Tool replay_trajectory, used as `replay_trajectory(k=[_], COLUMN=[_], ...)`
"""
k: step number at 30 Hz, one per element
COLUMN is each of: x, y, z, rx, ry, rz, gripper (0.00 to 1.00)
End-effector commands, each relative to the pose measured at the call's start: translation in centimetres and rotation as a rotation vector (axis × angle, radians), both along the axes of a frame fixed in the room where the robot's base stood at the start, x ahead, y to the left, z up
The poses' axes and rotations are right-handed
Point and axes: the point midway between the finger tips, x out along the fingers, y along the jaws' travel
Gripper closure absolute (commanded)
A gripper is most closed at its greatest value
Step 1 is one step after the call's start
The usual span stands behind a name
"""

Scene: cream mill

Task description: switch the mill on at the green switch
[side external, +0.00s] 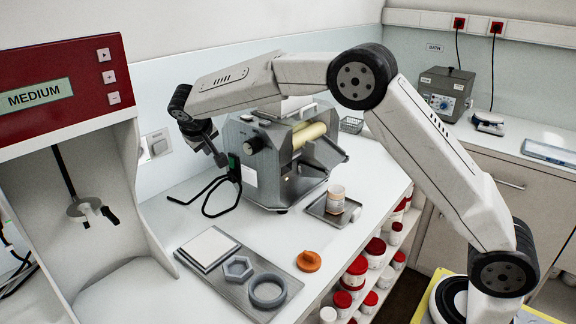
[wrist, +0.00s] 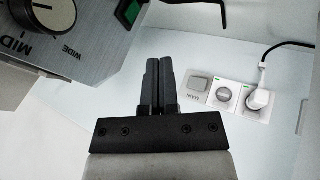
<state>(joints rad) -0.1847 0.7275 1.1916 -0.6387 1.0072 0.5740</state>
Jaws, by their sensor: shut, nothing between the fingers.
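The grey mill (side external: 268,185) with pale rollers stands on the white bench in the side view. Its front panel with a dial marked MID and WIDE (wrist: 40,18) fills the upper left of the wrist view. The green switch (wrist: 132,11) shows at the top edge of the wrist view, partly cut off, and is small beside my gripper in the side view (side external: 233,162). My gripper (wrist: 159,62) is shut and empty. Its fingertips point toward the switch side of the mill, below the switch in the wrist view; contact cannot be made out.
Wall sockets (wrist: 222,94) with a white plug and black cable are at right in the wrist view. A red-topped machine (side external: 75,125) stands left.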

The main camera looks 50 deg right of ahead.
Motion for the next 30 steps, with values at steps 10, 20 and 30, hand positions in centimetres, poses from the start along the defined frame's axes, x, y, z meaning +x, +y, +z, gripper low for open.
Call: replay_trajectory(k=[10, 20, 30], x=[0.0, 0.1, 1.0], y=[0.5, 0.3, -0.9], z=[-1.3, -1.5, -3.8], rx=[-0.001, -0.001, -0.002], ry=[-0.001, -0.001, 0.001], rz=[0.000, -0.001, -0.001], gripper=[1.00, 1.00, 1.00])
